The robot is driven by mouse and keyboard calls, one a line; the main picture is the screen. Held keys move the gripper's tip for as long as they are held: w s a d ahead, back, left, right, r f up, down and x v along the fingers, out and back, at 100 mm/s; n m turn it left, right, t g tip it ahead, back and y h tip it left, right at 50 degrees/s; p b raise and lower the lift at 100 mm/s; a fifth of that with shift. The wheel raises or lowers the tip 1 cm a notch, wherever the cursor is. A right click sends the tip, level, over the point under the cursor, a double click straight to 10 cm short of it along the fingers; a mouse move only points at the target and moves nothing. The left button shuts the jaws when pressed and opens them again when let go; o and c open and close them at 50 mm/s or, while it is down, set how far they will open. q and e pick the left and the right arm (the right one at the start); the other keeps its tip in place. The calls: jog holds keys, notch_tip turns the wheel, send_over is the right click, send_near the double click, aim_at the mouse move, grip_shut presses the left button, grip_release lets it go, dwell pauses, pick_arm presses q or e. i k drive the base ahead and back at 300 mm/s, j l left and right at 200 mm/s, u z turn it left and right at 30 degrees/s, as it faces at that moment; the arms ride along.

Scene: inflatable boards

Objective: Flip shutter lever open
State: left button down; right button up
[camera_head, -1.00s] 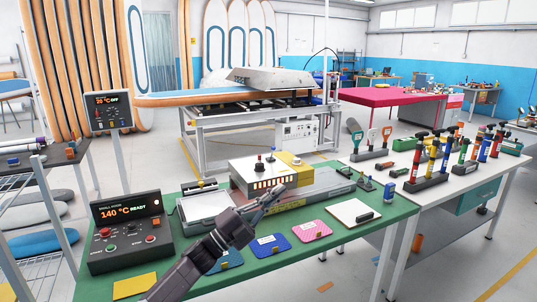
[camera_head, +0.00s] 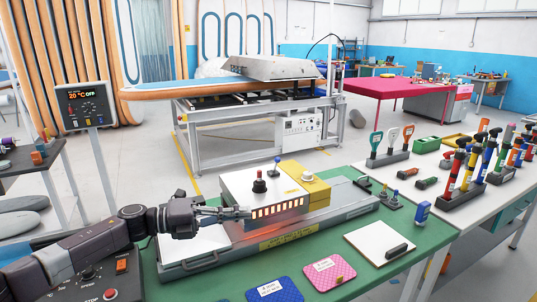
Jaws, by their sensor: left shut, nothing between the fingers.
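A white heater box (camera_head: 262,197) with a row of glowing orange slots stands on a grey rail base (camera_head: 290,237) on the green table. A red-topped knob (camera_head: 259,182) stands on its top. I cannot tell which part is the shutter lever. My left gripper (camera_head: 246,212) reaches in from the left, shut and empty. Its fingertips are at the left end of the glowing slots; whether they touch the box is unclear. My right gripper is not in view.
A white plate (camera_head: 190,246) lies left of the box, partly behind my left arm. Blue and pink patches (camera_head: 329,272) and a white board (camera_head: 378,240) lie in front. A control panel (camera_head: 110,285) is at lower left.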

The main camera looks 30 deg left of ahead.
aim_at(277, 159)
jog(key=i+j, duration=0.75)
jog(key=j, duration=0.1)
